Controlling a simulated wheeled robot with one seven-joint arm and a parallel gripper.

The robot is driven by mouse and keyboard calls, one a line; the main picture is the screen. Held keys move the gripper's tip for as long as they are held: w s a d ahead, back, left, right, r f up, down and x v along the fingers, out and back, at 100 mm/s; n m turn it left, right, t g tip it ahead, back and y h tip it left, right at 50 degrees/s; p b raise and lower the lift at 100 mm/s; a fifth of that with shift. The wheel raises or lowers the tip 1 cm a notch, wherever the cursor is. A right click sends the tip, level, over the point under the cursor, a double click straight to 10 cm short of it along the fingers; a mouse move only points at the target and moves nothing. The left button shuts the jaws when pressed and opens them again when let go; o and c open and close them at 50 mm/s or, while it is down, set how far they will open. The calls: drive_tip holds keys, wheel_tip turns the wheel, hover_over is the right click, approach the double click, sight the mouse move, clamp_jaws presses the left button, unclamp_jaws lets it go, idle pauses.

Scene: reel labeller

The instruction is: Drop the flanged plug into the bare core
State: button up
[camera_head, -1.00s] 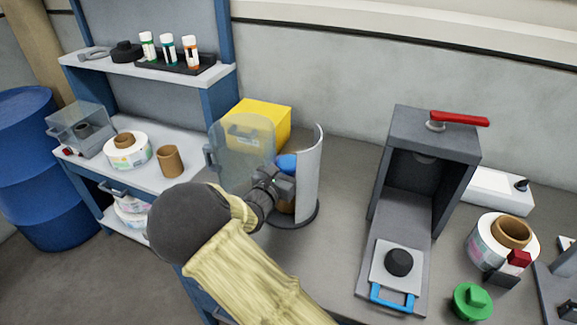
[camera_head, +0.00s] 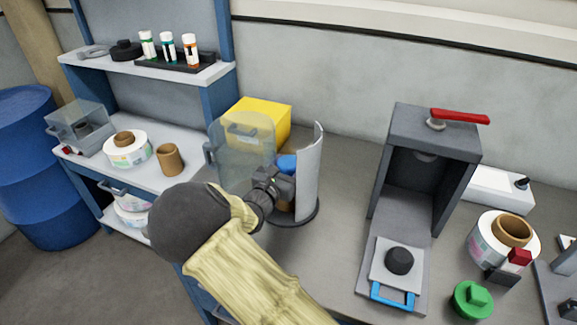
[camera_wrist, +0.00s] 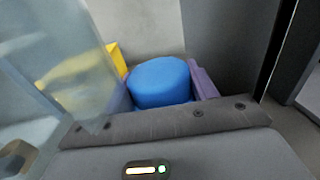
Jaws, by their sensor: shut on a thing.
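My gripper (camera_head: 284,181) is inside the round guarded stand, shut on a blue plug (camera_head: 287,163). In the wrist view the plug's round blue top (camera_wrist: 160,82) sits between the purple fingers. Its flange and underside are hidden. A brown, core-like patch (camera_head: 284,206) shows just below my gripper; whether the plug touches it or is in it cannot be told. Another bare brown core (camera_head: 170,160) stands upright and apart on the left bench.
A clear guard door (camera_head: 240,150) stands left of my gripper and a curved grey wall (camera_head: 309,175) stands close on its right. A yellow box (camera_head: 268,118) is behind. A grey press (camera_head: 435,135) and a green knobbed disc (camera_head: 472,300) are further right.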

drive_tip(key=shift+f, duration=0.25)
drive_tip(key=o, duration=0.7)
drive_tip(key=shift+o, duration=0.2)
drive_tip(key=p+v, duration=0.2)
drive_tip(key=v, duration=0.9)
drive_tip(key=shift+p, duration=0.3)
idle(0.6)
